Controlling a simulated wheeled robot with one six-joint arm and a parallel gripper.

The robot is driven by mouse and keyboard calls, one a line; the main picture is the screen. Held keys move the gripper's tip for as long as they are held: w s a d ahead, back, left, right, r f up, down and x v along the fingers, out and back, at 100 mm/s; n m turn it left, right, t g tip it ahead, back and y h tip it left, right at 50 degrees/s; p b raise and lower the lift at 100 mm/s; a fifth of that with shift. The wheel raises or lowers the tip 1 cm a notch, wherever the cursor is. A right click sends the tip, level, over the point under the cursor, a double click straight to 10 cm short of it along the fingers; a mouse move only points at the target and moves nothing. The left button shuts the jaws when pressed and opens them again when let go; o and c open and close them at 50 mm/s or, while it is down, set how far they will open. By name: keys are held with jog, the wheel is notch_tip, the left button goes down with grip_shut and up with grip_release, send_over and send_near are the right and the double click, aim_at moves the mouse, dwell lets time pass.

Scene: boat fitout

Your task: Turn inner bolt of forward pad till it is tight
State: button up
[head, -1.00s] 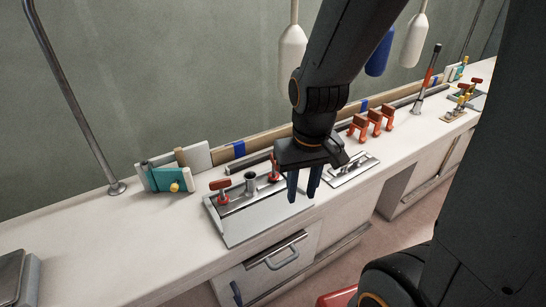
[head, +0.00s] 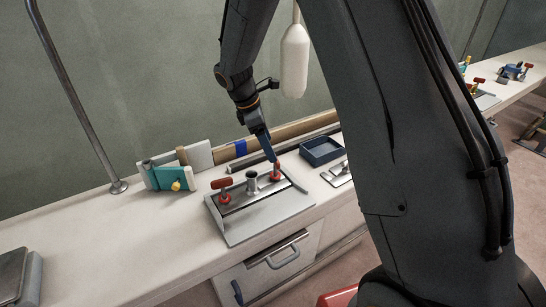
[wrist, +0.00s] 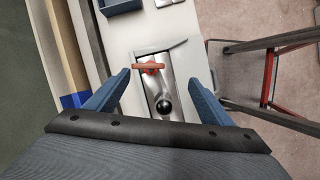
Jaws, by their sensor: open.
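A metal plate (head: 262,219) on the white bench carries two red-handled bolts. One bolt (head: 222,188) stands at its left end, the other (head: 276,171) at its right end, with a short grey post (head: 252,182) between them. My gripper (head: 271,156) points down just above the right bolt in the head view. In the wrist view my gripper (wrist: 157,88) has its blue fingers spread wide, with nothing between them held. The red cross handle (wrist: 150,68) shows ahead, between the fingers' lines, and the dark round post top (wrist: 165,105) lies nearer. Whether fingers touch the handle cannot be told.
A blue tray (head: 321,150) stands right of the plate, beside a long wooden strip (head: 290,131) along the wall. A white float (head: 295,60) hangs behind.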

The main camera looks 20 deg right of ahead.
aim_at(275, 166)
jog(key=shift+n+h, duration=0.3)
jog(key=shift+n, duration=0.6)
jog(key=w+d+f, duration=0.1)
jog(key=f, duration=0.1)
jog(key=f+p, duration=0.1)
jog(key=f, duration=0.2)
jog(key=w+d+f+p, duration=0.1)
jog(key=f, duration=0.2)
jog(key=shift+w+d, duration=0.3)
jog(key=c, duration=1)
